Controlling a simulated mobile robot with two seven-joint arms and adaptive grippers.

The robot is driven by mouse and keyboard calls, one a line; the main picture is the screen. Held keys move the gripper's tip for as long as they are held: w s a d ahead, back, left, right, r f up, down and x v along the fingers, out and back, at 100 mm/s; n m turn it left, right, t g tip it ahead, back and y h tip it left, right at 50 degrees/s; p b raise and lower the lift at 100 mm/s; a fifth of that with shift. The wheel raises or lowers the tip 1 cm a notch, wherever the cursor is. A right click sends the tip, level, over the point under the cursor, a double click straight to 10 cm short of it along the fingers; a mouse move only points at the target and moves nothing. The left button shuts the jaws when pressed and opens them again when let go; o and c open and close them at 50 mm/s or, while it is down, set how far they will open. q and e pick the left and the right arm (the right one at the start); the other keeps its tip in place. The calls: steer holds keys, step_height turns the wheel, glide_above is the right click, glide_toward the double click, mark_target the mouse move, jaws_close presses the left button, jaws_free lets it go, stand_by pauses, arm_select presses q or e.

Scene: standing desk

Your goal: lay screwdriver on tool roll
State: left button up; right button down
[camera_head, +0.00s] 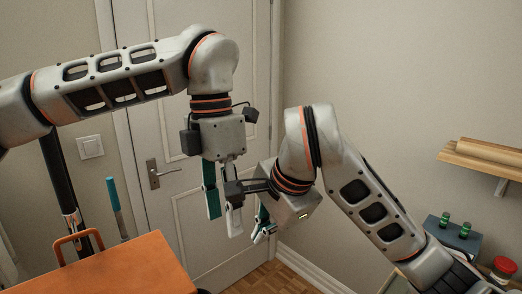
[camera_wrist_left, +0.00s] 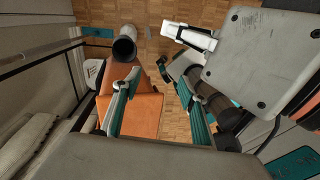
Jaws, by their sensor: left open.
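I cannot make out the screwdriver or the tool roll in either view. My left gripper (camera_head: 223,207) hangs fingers-down in front of the door in the head view. In the left wrist view its two teal-padded fingers (camera_wrist_left: 156,100) stand wide apart with nothing between them. My right gripper (camera_head: 249,222) is close beside it on the right, angled down and left, and partly overlaps it in the head view. Its fingers look spread, with nothing visible between them. The right gripper's body also shows at the upper right of the left wrist view.
An orange top (camera_head: 120,272) fills the lower left of the head view. A teal-handled upright item (camera_head: 113,195) stands behind it. At right are a blue-grey box (camera_head: 452,235) with green-capped items, a red-lidded jar (camera_head: 503,268) and a wooden wall shelf (camera_head: 485,160).

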arm_select(q)
steer(key=f, duration=0.6)
steer(key=shift+s+d, duration=0.15)
steer(key=shift+s, duration=0.1)
